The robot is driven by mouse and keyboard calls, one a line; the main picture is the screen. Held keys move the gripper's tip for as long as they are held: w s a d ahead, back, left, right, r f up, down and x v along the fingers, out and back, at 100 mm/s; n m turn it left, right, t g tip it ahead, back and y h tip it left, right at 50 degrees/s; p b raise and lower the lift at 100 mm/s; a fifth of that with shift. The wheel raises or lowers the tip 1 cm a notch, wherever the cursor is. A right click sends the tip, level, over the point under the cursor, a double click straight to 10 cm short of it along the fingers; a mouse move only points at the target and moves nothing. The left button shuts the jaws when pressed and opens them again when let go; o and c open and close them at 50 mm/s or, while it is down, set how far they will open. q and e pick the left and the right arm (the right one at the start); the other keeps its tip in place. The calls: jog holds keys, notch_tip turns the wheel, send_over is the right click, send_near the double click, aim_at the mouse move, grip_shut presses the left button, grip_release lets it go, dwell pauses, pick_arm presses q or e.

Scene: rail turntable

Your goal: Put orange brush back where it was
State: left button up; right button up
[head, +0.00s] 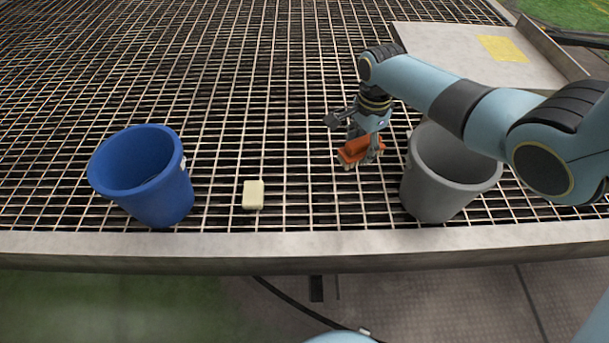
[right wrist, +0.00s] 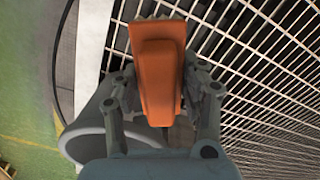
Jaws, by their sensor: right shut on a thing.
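The orange brush (head: 355,149) is held by my right gripper (head: 363,150) in the head view, left of the grey bucket and above the metal grating. In the right wrist view the brush (right wrist: 160,70) sits between the two fingers of the right gripper (right wrist: 160,95), which are shut on it. I cannot tell exactly how high it is above the grating. My left gripper is not in view.
A grey bucket (head: 418,185) stands right of the brush, and a blue bucket (head: 165,198) stands at the left. A cream block (head: 253,195) lies on the grating between them. A pale plate (head: 450,58) with a yellow patch (head: 503,49) is at the back right. The grating's front edge (head: 300,243) runs across.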

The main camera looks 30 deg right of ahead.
notch_tip(320, 180, down, 8)
jog(key=s+r+n+b, duration=0.1)
jog(key=n+b, duration=0.2)
jog(key=b, duration=0.7)
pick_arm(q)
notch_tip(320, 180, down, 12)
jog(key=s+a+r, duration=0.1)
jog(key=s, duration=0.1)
pick_arm(e)
jog(key=n+b, duration=0.1)
jog(key=b, duration=0.6)
send_over(313, 200)
notch_tip(313, 200, down, 8)
jog(key=shift+r, duration=0.1)
notch_tip(313, 200, down, 4)
jog(key=b, duration=0.3)
jog(key=shift+s, duration=0.1)
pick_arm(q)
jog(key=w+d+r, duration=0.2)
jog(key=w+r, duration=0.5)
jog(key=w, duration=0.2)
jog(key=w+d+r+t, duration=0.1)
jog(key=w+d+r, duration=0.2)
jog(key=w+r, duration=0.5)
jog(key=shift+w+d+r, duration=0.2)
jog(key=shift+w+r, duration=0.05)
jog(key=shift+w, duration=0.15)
pick_arm(e)
jog(key=shift+r, duration=0.15)
jog(key=o, duration=1)
